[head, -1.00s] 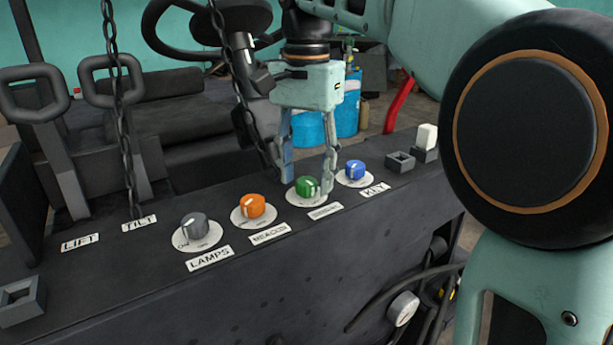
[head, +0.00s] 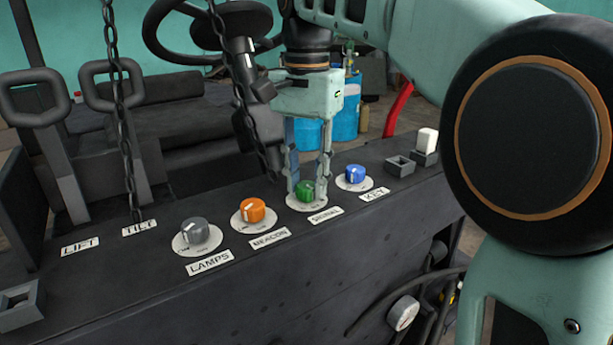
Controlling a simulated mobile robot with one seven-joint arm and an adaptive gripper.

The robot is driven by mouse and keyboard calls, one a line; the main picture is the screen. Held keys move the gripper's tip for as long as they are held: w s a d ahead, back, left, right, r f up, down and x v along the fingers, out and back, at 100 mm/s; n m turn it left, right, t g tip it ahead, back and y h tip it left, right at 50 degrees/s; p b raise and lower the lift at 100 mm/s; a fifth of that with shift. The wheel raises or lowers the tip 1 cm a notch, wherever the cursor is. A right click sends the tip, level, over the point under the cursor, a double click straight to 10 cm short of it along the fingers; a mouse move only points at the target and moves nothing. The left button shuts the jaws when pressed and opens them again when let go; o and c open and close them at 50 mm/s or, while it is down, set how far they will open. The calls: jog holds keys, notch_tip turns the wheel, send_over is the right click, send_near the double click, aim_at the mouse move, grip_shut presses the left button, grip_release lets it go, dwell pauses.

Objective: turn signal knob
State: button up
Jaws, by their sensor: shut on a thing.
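The signal knob (head: 306,191) is green and sits on a round white dial plate above the SIGNAL label (head: 312,216) on the dark panel. My gripper (head: 306,188) points down over it, with one finger at its left side and one at its right. The fingers are shut on the green knob and hide part of its sides and its pointer mark. The knob is still on its dial plate.
The orange beacon knob (head: 252,210) is close on the left and the blue key knob (head: 355,174) close on the right. The grey lamps knob (head: 195,231) is further left. A hanging chain (head: 240,95) and the steering wheel (head: 208,45) are behind on the left.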

aim_at(306, 185)
jog(key=shift+r, duration=0.1)
jog(key=n+p, duration=0.2)
jog(key=n, duration=0.2)
jog(key=shift+n+p, duration=1.2)
jog(key=shift+n, duration=1.1)
jog(key=o, duration=1.2)
jog(key=shift+c, duration=0.2)
notch_tip(306, 185, up, 12)
